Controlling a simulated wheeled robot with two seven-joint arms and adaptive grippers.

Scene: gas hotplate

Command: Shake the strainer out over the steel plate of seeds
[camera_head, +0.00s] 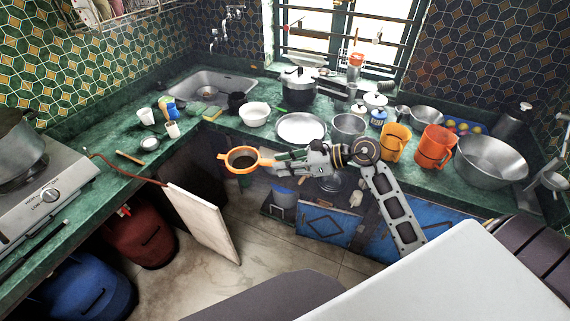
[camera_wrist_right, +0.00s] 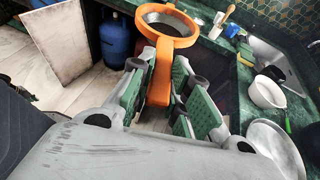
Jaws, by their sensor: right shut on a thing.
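My right gripper (camera_head: 291,161) is shut on the handle of an orange strainer (camera_head: 243,150). It holds the strainer in the air in front of the counter's front edge, over the floor. The strainer's ring and dark mesh also show in the right wrist view (camera_wrist_right: 168,13), with the handle between the green finger pads of the gripper (camera_wrist_right: 164,80). The steel plate (camera_head: 302,128) lies on the green counter behind the gripper, apart from the strainer. In the right wrist view, the plate (camera_wrist_right: 268,148) is at the lower right. Seeds are too small to make out. My left gripper is not in view.
A white bowl (camera_head: 253,114) stands left of the plate, and a steel bowl (camera_head: 348,126) stands right of it. Orange mugs (camera_head: 395,141) and a large steel basin (camera_head: 491,160) are further right. A pressure cooker (camera_head: 299,87) stands behind the plate. A white board (camera_head: 203,222) leans at the left.

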